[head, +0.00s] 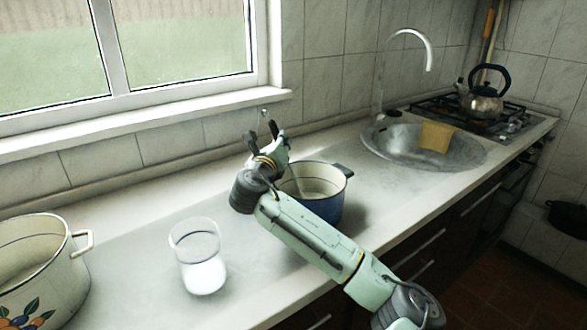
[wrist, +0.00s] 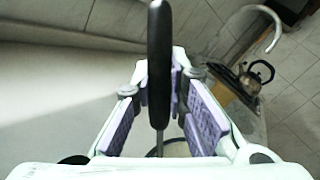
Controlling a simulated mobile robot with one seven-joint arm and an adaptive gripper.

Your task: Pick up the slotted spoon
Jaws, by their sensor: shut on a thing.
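The slotted spoon shows in the wrist view as a long black handle (wrist: 158,65) standing upright between the purple finger pads, with a thin metal shank below it. Its slotted end cannot be made out. My gripper (wrist: 172,100) is shut on the spoon. In the head view my gripper (head: 262,140) is above the counter, at the back left of the blue enamel pot (head: 325,207). The pot is open, with a cream inside, and my arm hides part of its left side.
A drinking glass (head: 201,265) stands left of my arm, and a large cream pot (head: 45,285) at the far left. Right are the sink (head: 385,150) with a tan cloth-like thing (head: 437,137), a tap (head: 428,50) and a kettle (head: 484,103). The window wall is close behind.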

